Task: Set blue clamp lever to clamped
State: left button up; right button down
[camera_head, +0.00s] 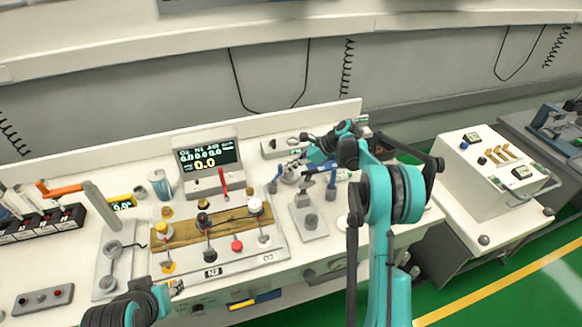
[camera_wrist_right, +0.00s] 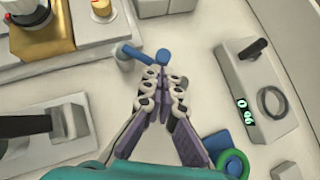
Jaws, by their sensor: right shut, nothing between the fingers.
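The blue clamp lever (camera_head: 275,181) stands on the white cart top, just right of the brown-plated panel. In the right wrist view, a short blue bar (camera_wrist_right: 138,56) with rounded ends lies just ahead of the fingertips. My right gripper (camera_wrist_right: 162,78) is shut and empty, with its tips close to the bar's right end; I cannot tell if they touch. In the head view my right gripper (camera_head: 291,171) reaches in from the right. My left gripper (camera_head: 177,286) is low at the left, over the cart's front; its fingers are too small to read.
The panel (camera_head: 272,243) with knobs and small levers lies left of the blue lever. A dark-handled lever on a grey base (camera_head: 310,222) stands in front of the right gripper. A display box (camera_wrist_right: 254,98) stands behind.

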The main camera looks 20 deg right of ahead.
jog(key=shift+s, duration=0.15)
pick_arm(q)
jog(key=shift+f, duration=0.1)
pick_arm(e)
jog(key=shift+s+d, duration=0.15)
jog(key=shift+s, duration=0.55)
jog(key=shift+r, duration=0.1)
